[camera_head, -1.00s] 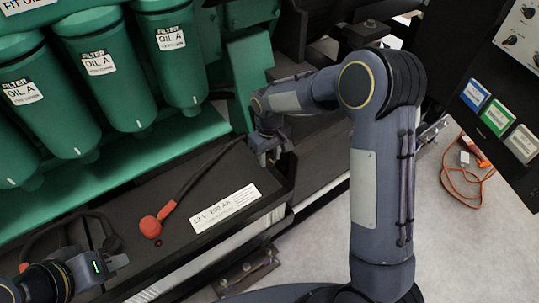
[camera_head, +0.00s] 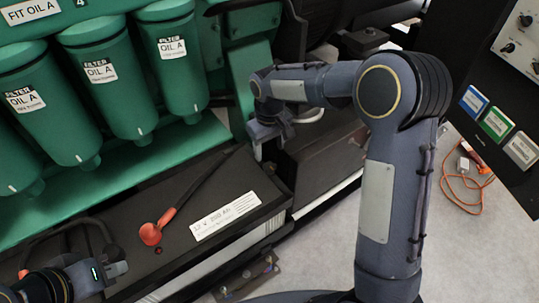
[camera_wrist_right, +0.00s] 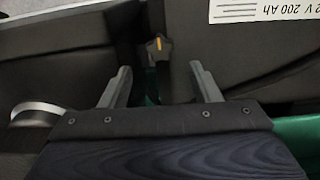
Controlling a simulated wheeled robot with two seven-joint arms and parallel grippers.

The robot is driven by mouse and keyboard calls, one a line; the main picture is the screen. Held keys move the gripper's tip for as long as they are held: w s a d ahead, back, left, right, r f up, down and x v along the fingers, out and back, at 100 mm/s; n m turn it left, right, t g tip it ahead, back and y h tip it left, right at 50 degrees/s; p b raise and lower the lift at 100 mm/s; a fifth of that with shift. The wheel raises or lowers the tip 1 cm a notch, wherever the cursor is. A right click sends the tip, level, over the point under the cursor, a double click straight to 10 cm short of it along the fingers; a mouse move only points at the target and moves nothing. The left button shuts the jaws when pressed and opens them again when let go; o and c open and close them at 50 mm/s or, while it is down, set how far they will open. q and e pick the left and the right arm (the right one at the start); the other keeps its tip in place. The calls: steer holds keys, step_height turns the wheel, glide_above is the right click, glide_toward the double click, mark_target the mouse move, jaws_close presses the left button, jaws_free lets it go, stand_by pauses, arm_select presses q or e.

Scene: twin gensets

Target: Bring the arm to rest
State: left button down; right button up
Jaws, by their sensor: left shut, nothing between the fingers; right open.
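My right arm (camera_head: 390,190) comes in from the lower right, bends at a high elbow and reaches left. Its gripper (camera_head: 262,150) is above the far right end of the black battery box, near the green frame. In the right wrist view its two fingers (camera_wrist_right: 160,88) stand apart with nothing held between them. My left gripper (camera_head: 122,268) is at the lower left beside the battery box, shut and empty.
The battery box (camera_head: 215,185) bears a white 12 V label (camera_head: 225,215) and a red-capped cable (camera_head: 151,233). Green oil filters (camera_head: 115,80) hang at the upper left. A control panel (camera_head: 500,120) stands at the right. An orange cable (camera_head: 462,190) lies on the pale floor.

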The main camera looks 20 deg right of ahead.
steer(key=shift+r, duration=0.45)
steer(key=shift+s+d+r, duration=0.1)
steer(key=shift+r, duration=0.15)
steer(key=s+d+r+m+t+y+p, duration=0.2)
steer(key=s+d+r, duration=0.1)
steer(key=s+r, duration=0.55)
steer(key=s+d+r+m+t+y+p, duration=0.15)
steer(key=s+d+r, duration=0.3)
steer(key=s, duration=0.75)
steer(key=s+a+m+t+p, duration=0.2)
steer(key=s, duration=0.5)
steer(key=shift+s, duration=0.15)
